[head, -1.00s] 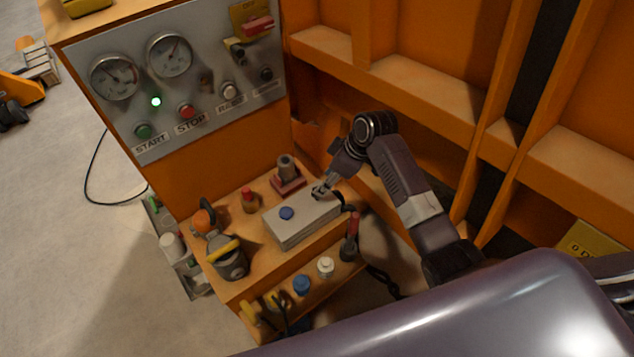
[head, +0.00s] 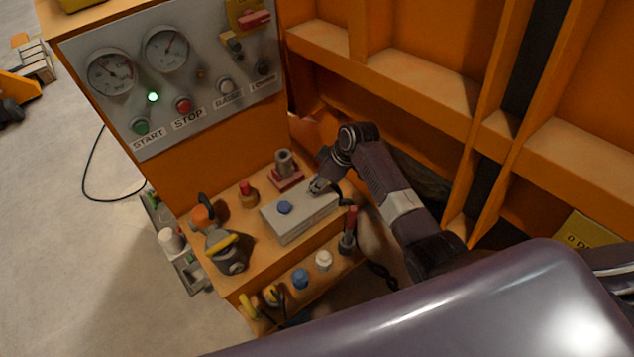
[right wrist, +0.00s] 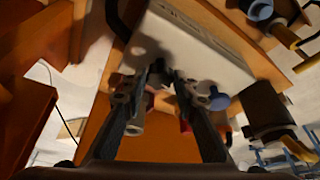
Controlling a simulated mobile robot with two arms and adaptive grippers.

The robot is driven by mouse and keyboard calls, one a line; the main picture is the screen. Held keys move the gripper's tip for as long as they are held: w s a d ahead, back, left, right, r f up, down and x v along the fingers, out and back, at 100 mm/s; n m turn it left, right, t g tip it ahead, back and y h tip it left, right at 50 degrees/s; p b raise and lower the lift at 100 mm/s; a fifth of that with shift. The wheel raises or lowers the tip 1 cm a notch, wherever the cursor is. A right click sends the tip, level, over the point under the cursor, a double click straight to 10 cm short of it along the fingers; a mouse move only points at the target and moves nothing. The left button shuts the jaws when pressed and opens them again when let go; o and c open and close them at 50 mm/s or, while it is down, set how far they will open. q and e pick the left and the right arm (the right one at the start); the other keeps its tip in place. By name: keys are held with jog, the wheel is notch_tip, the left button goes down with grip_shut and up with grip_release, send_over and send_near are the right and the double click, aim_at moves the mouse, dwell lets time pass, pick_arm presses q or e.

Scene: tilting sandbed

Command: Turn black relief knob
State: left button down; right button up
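A grey box (head: 300,218) with a round blue knob (head: 285,208) sits on the orange bench. My right gripper (head: 317,187) is at the box's far right end, pointing down onto its top. In the right wrist view, the fingertips of my right gripper (right wrist: 165,75) are close together, with a small dark shape, maybe the black relief knob (right wrist: 159,68), at the tips. Whether they grip it is unclear. The box (right wrist: 190,45) and the blue knob (right wrist: 219,101) also show there. My left gripper is out of view.
The gauge panel (head: 180,85) stands behind the bench, its green light lit. A red-based fitting (head: 285,172) stands close behind the box. A red-handled lever (head: 349,228) stands at the box's front right. An orange frame wall (head: 420,90) rises behind my arm.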

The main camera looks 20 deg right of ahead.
jog(key=c, duration=0.4)
jog(key=shift+r+m+p, duration=0.25)
jog(key=shift+m+p, duration=0.35)
jog(key=shift+p, duration=0.35)
jog(key=shift+c, duration=0.2)
jog(key=m+p, duration=0.2)
jog(key=m+t+h+p, duration=0.1)
jog(key=m+p, duration=0.1)
jog(key=shift+a+h, duration=0.2)
jog(key=shift+h, duration=0.1)
jog(key=shift+m+t+h+p, duration=0.3)
jog(key=shift+m+h+p, duration=0.1)
jog(key=shift+m+p, duration=0.75)
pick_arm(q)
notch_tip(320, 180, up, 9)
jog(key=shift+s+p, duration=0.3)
pick_arm(e)
jog(key=shift+f+m+h, duration=0.15)
jog(key=shift+m+h, duration=0.25)
jog(key=shift+m, duration=0.75)
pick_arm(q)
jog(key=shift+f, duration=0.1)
pick_arm(e)
jog(key=o, duration=1.1)
jog(key=shift+o, duration=0.2)
